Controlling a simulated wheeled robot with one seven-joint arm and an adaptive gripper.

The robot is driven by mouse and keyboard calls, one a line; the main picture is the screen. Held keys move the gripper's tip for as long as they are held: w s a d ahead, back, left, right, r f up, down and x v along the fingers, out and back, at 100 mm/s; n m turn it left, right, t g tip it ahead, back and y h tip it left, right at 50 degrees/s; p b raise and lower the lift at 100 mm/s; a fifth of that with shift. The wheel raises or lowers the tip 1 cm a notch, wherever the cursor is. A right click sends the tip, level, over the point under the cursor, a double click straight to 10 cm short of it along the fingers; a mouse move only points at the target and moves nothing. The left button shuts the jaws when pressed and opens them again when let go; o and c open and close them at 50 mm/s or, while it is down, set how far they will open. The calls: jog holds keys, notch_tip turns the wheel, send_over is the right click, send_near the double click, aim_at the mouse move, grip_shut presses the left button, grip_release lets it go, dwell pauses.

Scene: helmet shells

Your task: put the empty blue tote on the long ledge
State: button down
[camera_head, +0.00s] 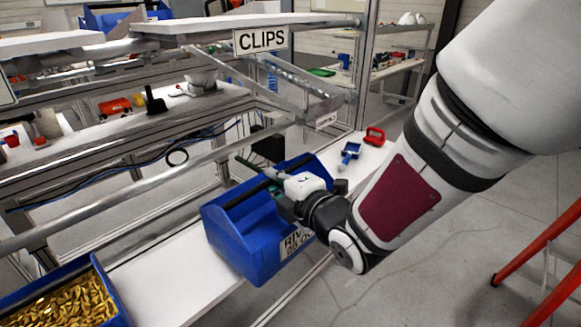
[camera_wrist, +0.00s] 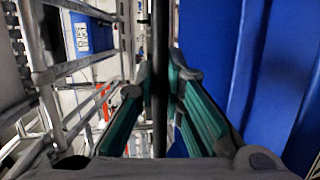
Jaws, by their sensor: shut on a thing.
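The blue tote (camera_head: 232,240) has a black bar across its top and a white label with "RIV" legible on its front. It is over the long white ledge (camera_head: 172,278), slightly tilted and jutting past the front edge. I cannot tell whether it touches the ledge. My gripper (camera_head: 272,183) is shut on the tote's black bar. In the wrist view, the green-padded fingers of my gripper (camera_wrist: 160,75) close around the bar, and the blue tote wall (camera_wrist: 215,60) fills the right side. The arm hides part of the tote; its inside is mostly unseen.
A blue bin of brass-coloured parts (camera_head: 65,300) stands on the ledge at lower left. A small blue item (camera_head: 350,152) and a red item (camera_head: 375,136) lie at its far end. A "CLIPS" sign (camera_head: 261,40) and metal rails hang above. A red frame (camera_head: 545,260) stands right.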

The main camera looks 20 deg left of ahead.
aim_at(237, 187)
jog(key=a, duration=0.3)
jog(key=a+p, duration=0.1)
jog(key=a, duration=0.5)
jog(key=shift+a+f, duration=0.15)
jog(key=shift+f, duration=0.25)
jog(key=shift+f+p, duration=0.5)
jog(key=shift+f, duration=1.25)
jog(key=c, duration=2.1)
grip_release()
jog(key=shift+f, duration=0.2)
jog(key=o, duration=0.4)
jog(key=shift+r, duration=0.1)
jog(key=shift+r, duration=0.1)
jog(key=b+v, duration=0.1)
jog(key=v, duration=1.1)
